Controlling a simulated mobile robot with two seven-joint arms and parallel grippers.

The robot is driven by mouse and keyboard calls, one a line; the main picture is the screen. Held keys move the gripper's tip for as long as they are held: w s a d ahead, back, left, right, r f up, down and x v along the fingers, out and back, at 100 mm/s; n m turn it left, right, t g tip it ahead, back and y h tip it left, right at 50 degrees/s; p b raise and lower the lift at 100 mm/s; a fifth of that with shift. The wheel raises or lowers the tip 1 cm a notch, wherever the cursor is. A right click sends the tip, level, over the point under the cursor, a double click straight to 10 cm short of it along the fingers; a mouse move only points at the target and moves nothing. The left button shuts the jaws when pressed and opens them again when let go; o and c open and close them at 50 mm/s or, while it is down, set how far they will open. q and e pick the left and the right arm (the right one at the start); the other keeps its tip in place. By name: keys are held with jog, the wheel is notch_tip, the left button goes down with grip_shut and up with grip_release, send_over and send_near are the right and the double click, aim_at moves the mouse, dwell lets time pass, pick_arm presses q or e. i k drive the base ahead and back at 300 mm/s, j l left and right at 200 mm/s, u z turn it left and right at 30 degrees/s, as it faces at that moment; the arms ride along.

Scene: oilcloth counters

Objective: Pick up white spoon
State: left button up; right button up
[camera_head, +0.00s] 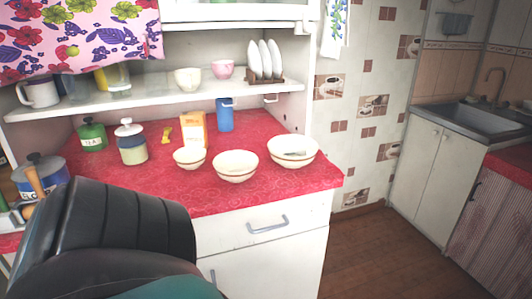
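No plainly recognisable white spoon shows in the head view. A small pale, greyish elongated thing (295,153) lies in the rightmost cream bowl (293,163); it may be a spoon, but it is too small to tell. That bowl stands near the right end of the red-covered counter (262,200). A large dark part of my own arm fills the lower left and hides the counter's left front. Neither of my grippers is in view.
Two more cream bowls, a middle one (235,177) and a smaller one (189,166), stand beside it. Behind are an orange-yellow carton (193,131) and a blue cup (224,116). Jars (131,151) stand left. A white shelf (140,101) overhangs the counter. Open floor (375,250) lies right.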

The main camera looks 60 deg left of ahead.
aim_at(300, 152)
jog(key=u, duration=1.65)
jog(key=j, duration=0.1)
